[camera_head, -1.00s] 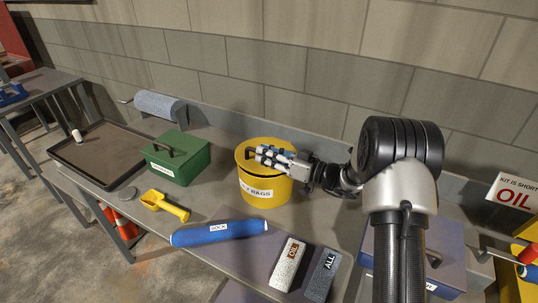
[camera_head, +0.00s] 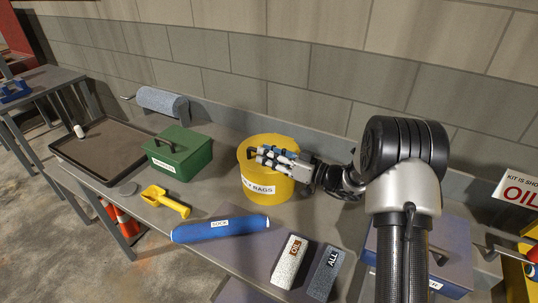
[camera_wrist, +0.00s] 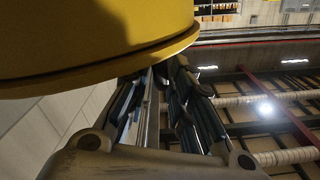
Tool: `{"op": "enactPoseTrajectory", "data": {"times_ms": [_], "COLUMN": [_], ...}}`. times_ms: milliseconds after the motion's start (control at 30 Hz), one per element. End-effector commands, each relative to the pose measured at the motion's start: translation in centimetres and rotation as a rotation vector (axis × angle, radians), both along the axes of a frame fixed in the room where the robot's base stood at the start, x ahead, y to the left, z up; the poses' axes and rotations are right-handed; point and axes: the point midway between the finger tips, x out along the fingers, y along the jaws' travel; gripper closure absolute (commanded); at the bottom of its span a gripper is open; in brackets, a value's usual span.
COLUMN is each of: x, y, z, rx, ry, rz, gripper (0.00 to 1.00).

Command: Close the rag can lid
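The yellow rag can (camera_head: 280,193), with a white label reading "RAGS", stands on the bench against the wall. Its yellow lid (camera_head: 272,141) lies over the top, with a small dark part at its left edge. I cannot tell whether the lid sits fully down. My gripper (camera_head: 262,155) reaches in from the right, its fingers lying across the lid and hiding part of it. In the wrist view the fingers (camera_wrist: 162,72) converge closely and look shut, with nothing seen between them. The yellow rim (camera_wrist: 130,66) fills the upper left there and partly covers the tips.
A green lidded box (camera_head: 180,160), a yellow scoop (camera_head: 165,201) and a blue sock roll (camera_head: 220,229) lie left and in front of the can. A dark tray (camera_head: 104,170) is at far left.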

Motion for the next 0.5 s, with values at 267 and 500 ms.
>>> {"op": "enactPoseTrajectory", "data": {"times_ms": [267, 500], "x": [-0.20, -0.18], "y": [0.23, 0.00], "z": [-0.40, -0.28], "rx": [-0.005, -0.005], "ry": [0.007, 0.004], "rz": [0.006, 0.003], "gripper": [0.69, 0.69]}}
